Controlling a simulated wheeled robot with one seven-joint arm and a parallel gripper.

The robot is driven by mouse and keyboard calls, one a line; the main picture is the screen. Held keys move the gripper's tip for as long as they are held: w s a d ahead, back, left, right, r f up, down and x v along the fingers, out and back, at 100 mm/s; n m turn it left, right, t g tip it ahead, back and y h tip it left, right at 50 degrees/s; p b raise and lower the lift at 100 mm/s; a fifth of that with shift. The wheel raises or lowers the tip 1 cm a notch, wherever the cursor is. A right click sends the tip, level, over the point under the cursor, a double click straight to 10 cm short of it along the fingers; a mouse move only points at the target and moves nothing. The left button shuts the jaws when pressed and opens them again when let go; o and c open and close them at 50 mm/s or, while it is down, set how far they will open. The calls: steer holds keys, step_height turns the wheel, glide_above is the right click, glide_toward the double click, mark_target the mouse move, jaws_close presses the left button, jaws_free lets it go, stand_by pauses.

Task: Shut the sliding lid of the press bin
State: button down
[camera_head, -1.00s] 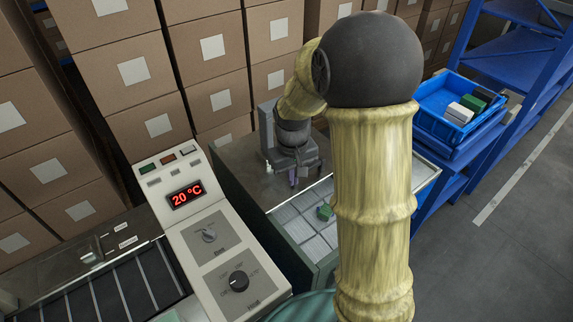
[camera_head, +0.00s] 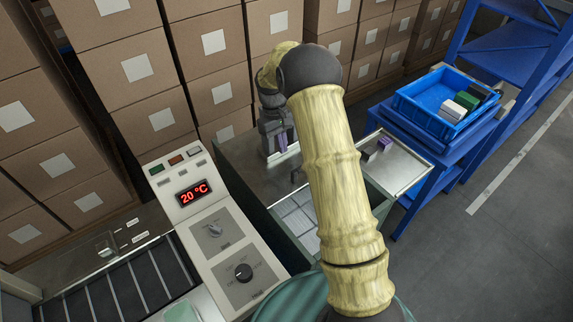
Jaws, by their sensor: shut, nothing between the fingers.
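The press bin (camera_head: 284,233) has dark green walls and stands behind the control panel. A grey metal plate (camera_head: 256,178), which looks like its sliding lid, covers the back left part. A small upright piece (camera_head: 298,177) stands near the plate's right edge. In front of the plate the bin is open, and pale square contents (camera_head: 297,214) show inside. My gripper (camera_head: 284,148) is shut and empty over the back of the plate, pointing down, apart from the upright piece. Its exact height is unclear. My yellow arm hides the bin's right part.
A metal side plate (camera_head: 402,172) at the right carries a small purple block (camera_head: 384,144) and a dark one. A blue crate (camera_head: 416,95) with several blocks stands behind it. The control panel (camera_head: 222,235) is at the left front. Stacked cartons (camera_head: 214,86) close off the back.

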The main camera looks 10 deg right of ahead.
mark_target(289, 179)
steer(key=p+x, duration=0.1)
steer(key=x, duration=0.9)
steer(key=shift+s+d, duration=0.1)
